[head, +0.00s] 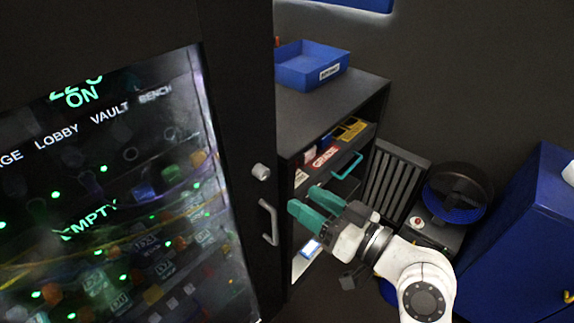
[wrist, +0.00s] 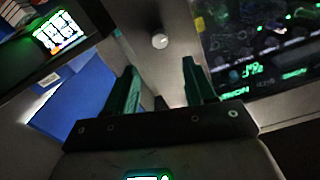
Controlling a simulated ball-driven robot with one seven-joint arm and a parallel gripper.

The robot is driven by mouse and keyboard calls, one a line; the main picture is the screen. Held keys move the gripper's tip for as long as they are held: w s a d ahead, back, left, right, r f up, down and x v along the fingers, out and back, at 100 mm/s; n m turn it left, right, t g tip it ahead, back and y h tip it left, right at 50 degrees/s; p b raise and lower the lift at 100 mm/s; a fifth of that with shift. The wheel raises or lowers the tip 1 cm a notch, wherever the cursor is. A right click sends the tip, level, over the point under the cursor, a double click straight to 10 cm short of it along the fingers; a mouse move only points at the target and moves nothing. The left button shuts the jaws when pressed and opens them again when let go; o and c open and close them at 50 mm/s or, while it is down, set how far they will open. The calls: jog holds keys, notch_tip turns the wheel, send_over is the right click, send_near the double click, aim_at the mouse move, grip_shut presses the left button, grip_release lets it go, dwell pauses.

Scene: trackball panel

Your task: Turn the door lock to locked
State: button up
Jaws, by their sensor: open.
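The door lock is a small pale round knob (head: 261,171) on the dark frame beside the glass panel, above a grey bar handle (head: 268,222). In the wrist view the knob (wrist: 159,41) shows beyond and between my fingertips. Its turned position cannot be told. My gripper (head: 305,199) has green fingers and is open and empty. It is right of the knob and a little lower in the head view, apart from it. The gripper (wrist: 160,66) also shows in the wrist view with both fingers spread.
The glass panel (head: 120,190) with lit green text fills the left. A dark cabinet (head: 335,100) with open shelves and a blue tray (head: 310,66) on top stands behind my gripper. A teal handle (head: 347,166) juts from the cabinet. A blue cabinet (head: 525,235) is at the right.

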aim_at(266, 175)
jog(key=p+x, duration=0.2)
jog(key=x, duration=0.8)
jog(key=shift+f, duration=0.1)
grip_shut()
